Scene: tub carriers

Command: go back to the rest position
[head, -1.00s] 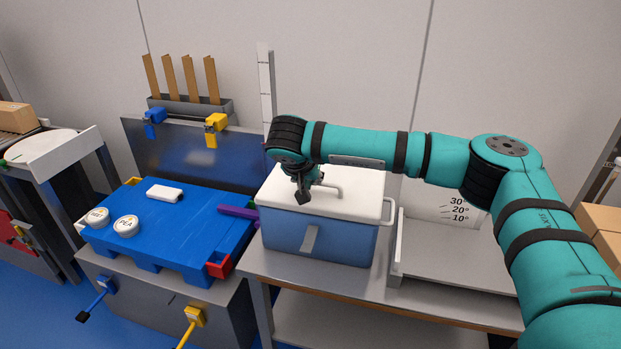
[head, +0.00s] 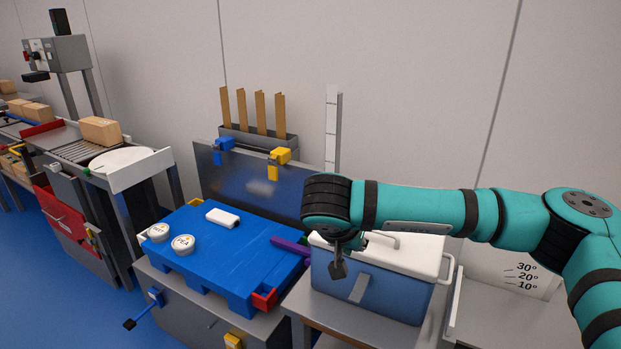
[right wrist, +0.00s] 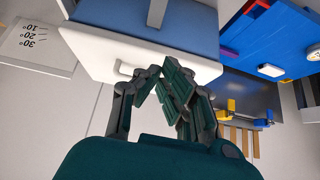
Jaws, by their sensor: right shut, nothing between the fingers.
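My right arm reaches in from the right in the head view. Its gripper (head: 338,268) hangs fingers down in front of the left part of a blue cooler box (head: 385,292) with a white lid (head: 405,250). In the right wrist view the gripper fingers (right wrist: 168,85) are closed together with nothing between them. The white lid (right wrist: 95,55) lies beyond them there, with its handle showing beside the fingers. I cannot tell from these views how far the fingertips are from the box. My left gripper is not in view.
A blue pallet-like platform (head: 225,262) left of the box carries two round white tubs (head: 183,244) and a white block (head: 222,218). A purple bar (head: 290,248) sticks out toward the box. An angle board (head: 525,277) stands at right. A conveyor with cartons (head: 100,130) is far left.

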